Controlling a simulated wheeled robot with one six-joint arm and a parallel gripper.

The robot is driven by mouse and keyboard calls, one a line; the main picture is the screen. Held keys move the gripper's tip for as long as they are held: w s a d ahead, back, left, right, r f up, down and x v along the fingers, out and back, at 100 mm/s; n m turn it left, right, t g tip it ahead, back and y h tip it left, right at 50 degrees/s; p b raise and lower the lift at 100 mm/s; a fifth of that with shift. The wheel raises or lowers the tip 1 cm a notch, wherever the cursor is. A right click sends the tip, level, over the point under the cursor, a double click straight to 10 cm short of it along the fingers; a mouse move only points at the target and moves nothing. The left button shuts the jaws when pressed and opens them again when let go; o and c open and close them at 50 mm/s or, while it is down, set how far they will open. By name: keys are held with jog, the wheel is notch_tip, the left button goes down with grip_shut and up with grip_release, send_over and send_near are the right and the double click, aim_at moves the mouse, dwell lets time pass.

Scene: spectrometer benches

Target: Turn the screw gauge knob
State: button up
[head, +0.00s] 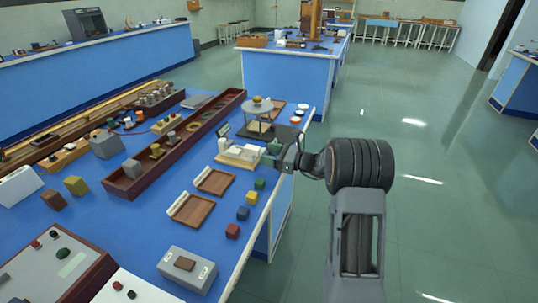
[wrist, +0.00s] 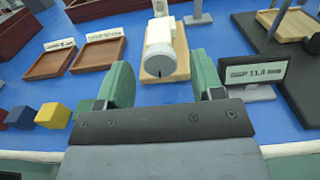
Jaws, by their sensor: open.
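The screw gauge (wrist: 160,40) is a white cylinder on a wooden base (wrist: 180,72), with its round grey knob (wrist: 168,67) facing me. A dark line marks the lower part of the knob's face. In the head view, the gauge (head: 240,151) lies near the bench's right edge. My gripper (wrist: 163,70) is open, with one green finger at each side of the knob in the picture. I see gaps between the fingers and the knob, and nothing is held. In the head view my gripper (head: 274,150) is at the gauge's right end, partly hidden by my arm.
A small display (wrist: 254,74) stands right of the gauge beside a dark plate (wrist: 290,75). Two wooden trays (wrist: 98,54) (wrist: 48,62) lie to the left. Yellow (wrist: 53,115) and blue (wrist: 22,117) cubes sit near the bench edge.

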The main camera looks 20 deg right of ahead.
jog(key=shift+w+a, duration=0.15)
jog(key=shift+a, duration=0.05)
jog(key=c, duration=0.9)
